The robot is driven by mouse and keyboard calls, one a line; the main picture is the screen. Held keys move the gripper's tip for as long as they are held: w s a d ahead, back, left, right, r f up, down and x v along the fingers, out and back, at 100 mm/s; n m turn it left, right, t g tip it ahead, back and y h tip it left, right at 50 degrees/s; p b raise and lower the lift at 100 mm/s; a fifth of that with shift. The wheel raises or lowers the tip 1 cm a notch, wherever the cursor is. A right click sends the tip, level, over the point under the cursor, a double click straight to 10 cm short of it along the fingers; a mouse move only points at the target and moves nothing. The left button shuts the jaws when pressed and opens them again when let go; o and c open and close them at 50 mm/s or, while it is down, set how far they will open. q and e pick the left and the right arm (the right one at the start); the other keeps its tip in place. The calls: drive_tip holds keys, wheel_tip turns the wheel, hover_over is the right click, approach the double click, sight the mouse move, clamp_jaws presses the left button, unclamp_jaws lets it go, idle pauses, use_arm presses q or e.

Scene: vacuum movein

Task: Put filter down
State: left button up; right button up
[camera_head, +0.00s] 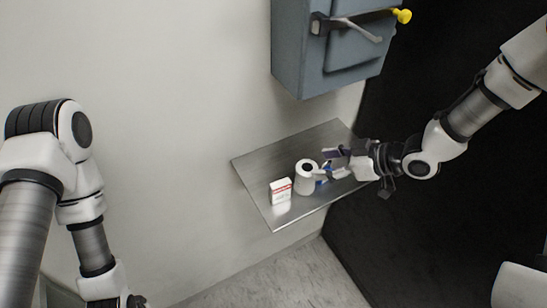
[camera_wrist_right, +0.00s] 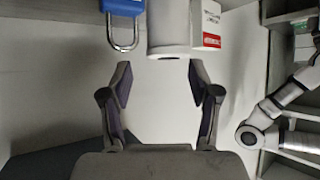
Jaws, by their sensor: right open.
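The filter, a white cylinder with a dark round hole in its top (camera_head: 306,178), stands upright on the metal shelf (camera_head: 258,167). My right gripper (camera_head: 329,163) is open just right of the filter. In the right wrist view, the filter (camera_wrist_right: 169,32) shows at the top, beyond the spread fingers (camera_wrist_right: 160,76) and apart from them; nothing is between the fingers. My left gripper (camera_head: 134,301) is mostly cut off at the bottom edge of the head view, and its fingers cannot be made out.
A small white and red box (camera_head: 281,190) stands left of the filter. A blue padlock (camera_head: 321,181) is close on the filter's right and shows in the wrist view (camera_wrist_right: 123,20). A grey wall cabinet (camera_head: 325,55) with a yellow-tipped handle hangs above. The shelf's left part is clear.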

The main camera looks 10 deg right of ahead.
sight(309, 168)
drive_tip(key=shift+s+a+f+p, duration=0.55)
drive_tip(key=shift+a+p, duration=0.1)
drive_tip(key=shift+a, duration=0.05)
drive_tip(key=x, duration=0.2)
drive_tip(key=p+x, duration=0.1)
drive_tip(key=x, duration=0.2)
drive_tip(key=shift+w+r, duration=0.1)
drive_tip(key=shift+w, duration=0.3)
drive_tip(key=shift+d, duration=0.1)
drive_tip(key=shift+s+d, duration=0.1)
drive_tip(key=shift+d, duration=0.1)
drive_tip(key=shift+s+d+r, duration=0.1)
drive_tip(key=shift+s+d, duration=0.05)
drive_tip(key=shift+s, duration=0.05)
drive_tip(key=c, duration=0.9)
drive_tip(key=shift+w+a, duration=0.2)
drive_tip(key=shift+a, duration=0.05)
use_arm(q)
drive_tip(key=r, duration=0.3)
drive_tip(key=shift+s, duration=0.3)
